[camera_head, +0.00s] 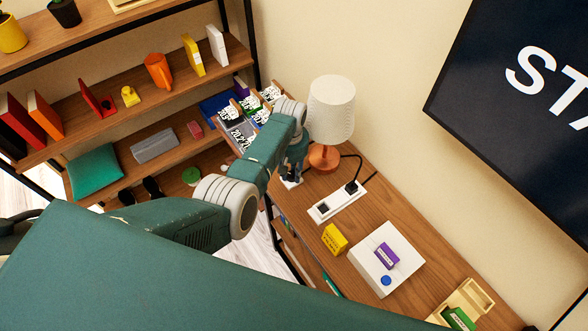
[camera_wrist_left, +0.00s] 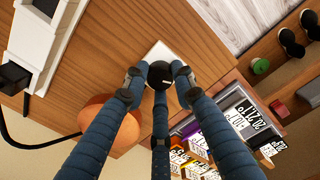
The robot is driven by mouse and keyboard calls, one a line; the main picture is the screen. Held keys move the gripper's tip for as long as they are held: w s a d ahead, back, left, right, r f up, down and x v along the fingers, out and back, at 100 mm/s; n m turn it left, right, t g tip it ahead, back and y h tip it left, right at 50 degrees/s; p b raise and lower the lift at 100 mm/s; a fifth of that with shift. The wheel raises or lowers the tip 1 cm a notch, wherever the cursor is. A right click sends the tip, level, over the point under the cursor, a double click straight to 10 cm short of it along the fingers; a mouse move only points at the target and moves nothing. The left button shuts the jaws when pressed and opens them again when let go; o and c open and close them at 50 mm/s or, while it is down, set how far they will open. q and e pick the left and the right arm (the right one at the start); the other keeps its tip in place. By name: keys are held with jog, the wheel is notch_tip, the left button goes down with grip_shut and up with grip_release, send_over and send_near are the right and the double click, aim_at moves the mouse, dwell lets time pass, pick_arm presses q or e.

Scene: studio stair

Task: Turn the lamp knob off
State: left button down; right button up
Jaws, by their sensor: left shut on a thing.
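The lamp has a white shade (camera_head: 331,105) and an orange base (camera_head: 323,158); it stands on the wooden desk near the wall. The base also shows in the left wrist view (camera_wrist_left: 108,128). In that view a round black knob (camera_wrist_left: 161,72) with a pale mark line sits on a small white plate (camera_wrist_left: 160,50) near the desk edge. My left gripper (camera_wrist_left: 158,80) has its three blue fingers closed around the knob. In the head view this gripper (camera_head: 292,170) is beside the lamp base, with the knob mostly hidden. I cannot tell whether the lamp is lit.
A power strip (camera_head: 338,202) with a black plug and cable lies right of the lamp. A yellow box (camera_head: 334,238) and a white box (camera_head: 386,258) stand farther along the desk. A rack of numbered cards (camera_head: 240,118) is behind my left arm. Shelves (camera_head: 150,105) fill the left.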

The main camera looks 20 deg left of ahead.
pick_arm(q)
jog(key=m, duration=0.5)
jog(key=shift+w+r+p, duration=0.25)
jog(key=shift+w+p, duration=0.05)
jog(key=shift+w, duration=0.1)
jog(key=shift+m, duration=0.4)
jog(key=c, duration=1.4)
grip_release()
jog(key=shift+d+f, duration=0.1)
jog(key=shift+f, duration=0.1)
jog(key=shift+r, duration=0.35)
notch_tip(320, 180, up, 11)
jog(key=shift+w+r, duration=0.15)
jog(key=shift+r, duration=0.05)
